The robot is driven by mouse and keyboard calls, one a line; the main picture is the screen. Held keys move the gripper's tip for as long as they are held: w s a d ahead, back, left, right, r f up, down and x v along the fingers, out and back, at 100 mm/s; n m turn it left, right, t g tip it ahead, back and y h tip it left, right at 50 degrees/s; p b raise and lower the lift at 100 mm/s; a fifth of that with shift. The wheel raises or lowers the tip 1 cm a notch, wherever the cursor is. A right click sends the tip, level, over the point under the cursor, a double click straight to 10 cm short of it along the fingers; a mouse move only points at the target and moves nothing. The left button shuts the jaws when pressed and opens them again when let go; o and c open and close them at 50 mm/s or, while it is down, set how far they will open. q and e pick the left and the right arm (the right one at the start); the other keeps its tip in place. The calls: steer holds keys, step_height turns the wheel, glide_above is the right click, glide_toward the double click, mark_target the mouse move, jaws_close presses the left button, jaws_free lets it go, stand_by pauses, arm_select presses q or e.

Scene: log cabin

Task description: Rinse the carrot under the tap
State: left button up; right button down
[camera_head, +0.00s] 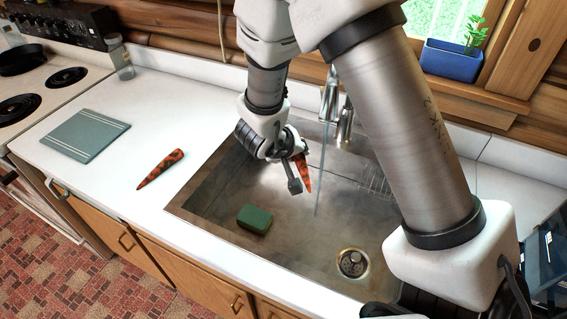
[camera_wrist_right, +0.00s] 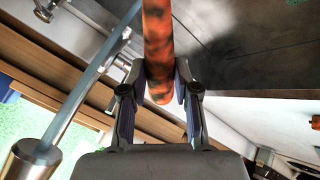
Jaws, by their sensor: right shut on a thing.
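My right gripper (camera_head: 294,176) is over the sink (camera_head: 232,195), shut on an orange carrot with dark patches (camera_head: 303,172). The carrot hangs with its narrow end pointing down. It also shows between the fingers in the right wrist view (camera_wrist_right: 158,50). The chrome tap (camera_head: 328,95) stands at the back of the sink, partly hidden by my arm. A thin stream of water (camera_head: 321,180) falls from it, a little to the right of the carrot and apart from it. A second dark-patched carrot (camera_head: 160,169) lies on the counter left of the sink. My left gripper is not in view.
A green sponge (camera_head: 254,219) lies in the sink, left of the drain (camera_head: 352,263). A grey-green board (camera_head: 85,136) and a glass jar (camera_head: 120,58) are on the white counter (camera_head: 110,190). A blue planter (camera_head: 451,61) stands on the window sill.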

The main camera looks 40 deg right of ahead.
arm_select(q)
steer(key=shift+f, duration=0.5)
arm_select(e)
steer(key=d, duration=0.3)
steer(key=s+d+f, duration=0.1)
steer(key=d, duration=0.1)
steer(key=shift+d+f, duration=0.1)
steer(key=shift+d, duration=0.1)
steer(key=shift+s, duration=0.2)
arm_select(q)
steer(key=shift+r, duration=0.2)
arm_select(e)
steer(key=shift+s+a, duration=0.15)
steer(key=shift+s, duration=0.3)
arm_select(q)
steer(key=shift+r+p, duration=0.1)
steer(key=shift+p, duration=0.2)
